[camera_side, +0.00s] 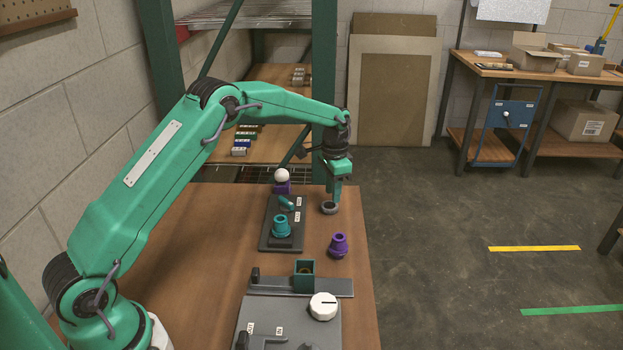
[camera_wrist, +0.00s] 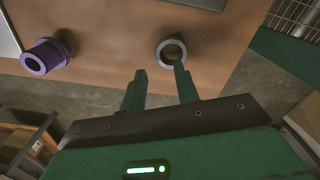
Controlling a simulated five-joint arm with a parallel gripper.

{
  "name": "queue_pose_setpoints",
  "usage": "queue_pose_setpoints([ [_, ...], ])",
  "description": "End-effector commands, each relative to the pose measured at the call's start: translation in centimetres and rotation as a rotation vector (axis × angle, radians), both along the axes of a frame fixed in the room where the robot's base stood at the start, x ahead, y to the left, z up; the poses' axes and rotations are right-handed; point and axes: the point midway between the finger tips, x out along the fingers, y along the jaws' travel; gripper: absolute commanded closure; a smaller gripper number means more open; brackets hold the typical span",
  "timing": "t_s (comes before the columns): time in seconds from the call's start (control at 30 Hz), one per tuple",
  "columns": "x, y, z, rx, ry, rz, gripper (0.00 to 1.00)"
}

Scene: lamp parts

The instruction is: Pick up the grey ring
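The grey ring (camera_side: 325,208) lies flat on the wooden table, near its right edge in the side view. In the wrist view the grey ring (camera_wrist: 161,46) shows just beyond my fingertips. My gripper (camera_side: 334,200) points down at the ring in the side view. In the wrist view my gripper (camera_wrist: 160,68) is open, with nothing between its two fingers. The right fingertip overlaps the ring's near rim in that view; I cannot tell whether it touches. The left fingertip is apart from the ring.
A purple collared part (camera_side: 338,245) stands nearby, also in the wrist view (camera_wrist: 46,57). A dark tray (camera_side: 266,243) holds teal parts (camera_side: 282,227). A white ball (camera_side: 281,175) sits on a purple base behind. A grey fixture (camera_side: 265,312) with a white knob (camera_side: 323,306) is in front.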

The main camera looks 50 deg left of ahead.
Motion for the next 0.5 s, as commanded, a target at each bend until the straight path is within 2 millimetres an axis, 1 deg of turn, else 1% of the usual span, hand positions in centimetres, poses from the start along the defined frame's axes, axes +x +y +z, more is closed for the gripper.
queue_pose_setpoints([
  [0.27,0.0,0.0,-0.5,0.0,-0.001,0.0,0.69],
  [0.37,-0.1,-0.1,-1.3,0.0,0.0,0.0,0.69],
  [0.5,-0.2,-0.2,-3.0,0.0,0.002,0.0,0.69],
])
